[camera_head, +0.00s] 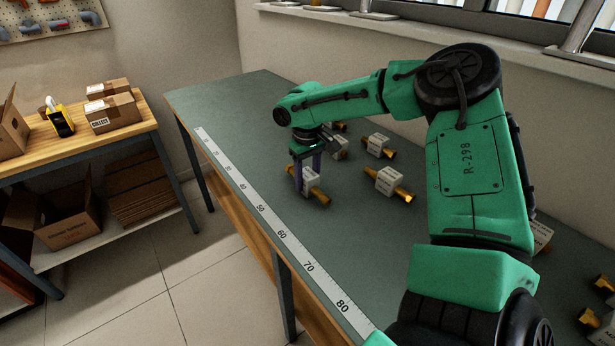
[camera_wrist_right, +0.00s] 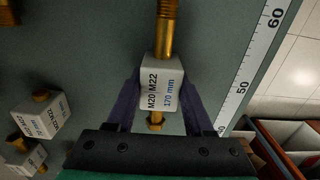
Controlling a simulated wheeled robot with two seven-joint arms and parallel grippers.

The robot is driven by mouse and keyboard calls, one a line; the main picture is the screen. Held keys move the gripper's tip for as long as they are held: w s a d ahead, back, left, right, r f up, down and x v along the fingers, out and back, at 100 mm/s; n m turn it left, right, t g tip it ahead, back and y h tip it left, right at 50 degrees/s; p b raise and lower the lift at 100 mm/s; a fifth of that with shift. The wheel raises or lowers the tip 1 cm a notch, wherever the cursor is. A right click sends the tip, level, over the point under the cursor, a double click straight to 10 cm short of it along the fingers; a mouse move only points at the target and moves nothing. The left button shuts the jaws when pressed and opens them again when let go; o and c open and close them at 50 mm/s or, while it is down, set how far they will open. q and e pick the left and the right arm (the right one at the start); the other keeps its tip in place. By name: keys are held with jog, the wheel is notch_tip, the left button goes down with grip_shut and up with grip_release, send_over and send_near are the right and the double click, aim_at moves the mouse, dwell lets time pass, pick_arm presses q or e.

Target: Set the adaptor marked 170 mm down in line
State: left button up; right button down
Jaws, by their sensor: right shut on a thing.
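A brass adaptor with a white block label (camera_wrist_right: 161,88) is between the fingers of my right gripper (camera_wrist_right: 160,110) in the right wrist view. The label reads M20 M22 and 170 mm. In the head view this adaptor (camera_head: 312,184) is at or just above the green bench top, beside the ruler strip; I cannot tell whether it touches. My right gripper (camera_head: 307,175) points down and is shut on its label block. Other labelled brass adaptors lie behind and to the right, one (camera_head: 388,183) nearest and one (camera_head: 379,146) farther back. My left gripper is not in view.
A white ruler strip (camera_head: 262,211) runs along the bench's left edge. More adaptors (camera_head: 590,318) lie at the right. A wooden table (camera_head: 76,143) with boxes stands left across a floor gap. Bare bench top (camera_head: 235,100) is free at the far end.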

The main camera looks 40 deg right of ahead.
aim_at(307, 173)
jog(key=shift+c, duration=1.4)
grip_release()
notch_tip(307, 173, up, 12)
jog(key=shift+r, duration=0.15)
